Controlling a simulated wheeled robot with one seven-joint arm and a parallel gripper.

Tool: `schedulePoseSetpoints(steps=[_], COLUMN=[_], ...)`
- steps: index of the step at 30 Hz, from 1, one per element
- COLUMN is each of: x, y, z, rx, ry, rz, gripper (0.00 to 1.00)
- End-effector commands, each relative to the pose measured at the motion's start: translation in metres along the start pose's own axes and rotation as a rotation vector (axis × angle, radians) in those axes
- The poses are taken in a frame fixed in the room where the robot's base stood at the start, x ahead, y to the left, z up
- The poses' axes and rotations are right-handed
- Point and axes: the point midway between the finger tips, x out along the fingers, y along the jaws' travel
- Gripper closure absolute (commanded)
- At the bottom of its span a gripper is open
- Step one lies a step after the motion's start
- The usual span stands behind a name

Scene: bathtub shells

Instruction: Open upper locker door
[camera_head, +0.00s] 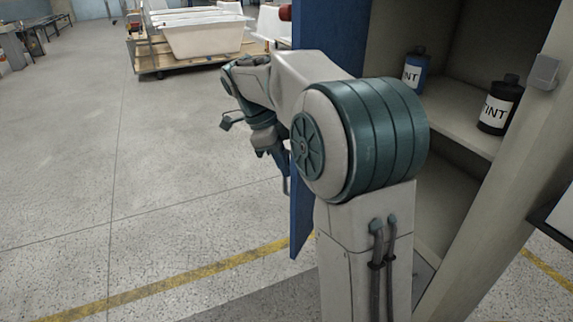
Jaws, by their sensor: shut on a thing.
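The blue upper locker door (331,35) stands open, swung out to the left of the locker (470,65), so the shelves inside show. Its lower part shows as a narrow blue strip left of my arm's base. My arm reaches across the door, and my gripper (284,180) points down at the door's outer left edge. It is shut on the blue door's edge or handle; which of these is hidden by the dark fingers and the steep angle. My arm covers much of the door's middle.
A blue bottle (414,72) and a black bottle (499,105) stand on the locker shelf. A white tub (205,38) rests on a wooden cart (150,58) at the back. The floor to the left is clear, crossed by a yellow line (180,278).

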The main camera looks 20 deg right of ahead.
Motion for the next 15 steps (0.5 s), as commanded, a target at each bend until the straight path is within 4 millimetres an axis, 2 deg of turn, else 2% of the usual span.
schedulePoseSetpoints(steps=[14, 15], x=[-0.0005, -0.0006], y=[-0.0023, -0.0023], z=[0.0021, 0.0021], rx=[0.001, 0.001], ry=[-0.003, -0.003], rz=[0.002, 0.002], gripper=[1.00, 0.78])
